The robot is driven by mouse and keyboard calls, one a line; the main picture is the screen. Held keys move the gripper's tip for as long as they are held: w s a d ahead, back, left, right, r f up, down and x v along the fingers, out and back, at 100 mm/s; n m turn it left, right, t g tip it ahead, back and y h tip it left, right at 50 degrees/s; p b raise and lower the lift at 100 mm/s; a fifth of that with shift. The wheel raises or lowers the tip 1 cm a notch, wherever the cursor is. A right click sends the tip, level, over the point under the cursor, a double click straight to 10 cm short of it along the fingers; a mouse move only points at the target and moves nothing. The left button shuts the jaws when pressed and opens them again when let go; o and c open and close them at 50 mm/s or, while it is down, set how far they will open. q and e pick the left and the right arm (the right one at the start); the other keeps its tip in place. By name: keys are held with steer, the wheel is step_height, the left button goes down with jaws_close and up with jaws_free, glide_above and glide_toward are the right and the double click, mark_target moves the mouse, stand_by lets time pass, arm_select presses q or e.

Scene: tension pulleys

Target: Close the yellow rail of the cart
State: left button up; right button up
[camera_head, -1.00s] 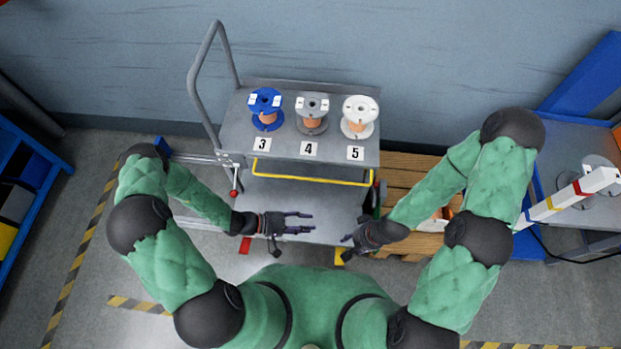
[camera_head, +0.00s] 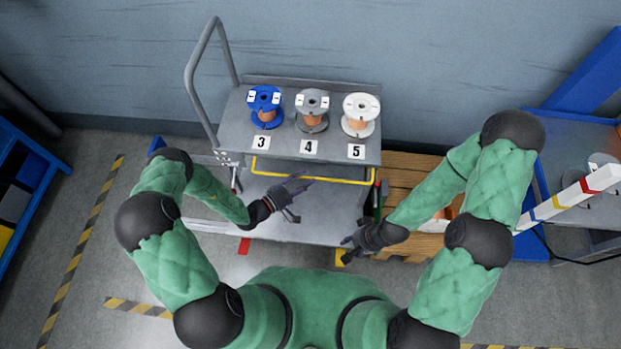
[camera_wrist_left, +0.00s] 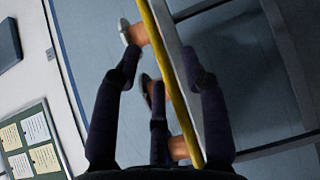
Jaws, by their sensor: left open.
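The cart (camera_head: 235,118) is grey, with a top shelf and a lower shelf. Its yellow rail (camera_head: 340,181) runs along the near side, just below the top shelf's front edge. My left gripper (camera_head: 299,196) is open at the rail's near side, its upper finger close to the bar. In the left wrist view the yellow rail (camera_wrist_left: 168,70) crosses between the spread fingers. I cannot tell whether they touch it. My right gripper (camera_head: 347,248) is in front of the cart's lower right corner, apart from the rail, with its fingers apart and empty.
Blue (camera_head: 265,119), grey (camera_head: 312,122) and white (camera_head: 360,127) spools stand on the top shelf. The cart's tall handle (camera_head: 192,75) rises at the left. A wooden pallet (camera_head: 400,175) lies to the right. A blue bench (camera_head: 590,120) stands at the far right.

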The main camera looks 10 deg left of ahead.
arm_select(q)
steer(key=shift+b+x, duration=0.3)
steer(key=shift+x, duration=1.05)
jaws_close()
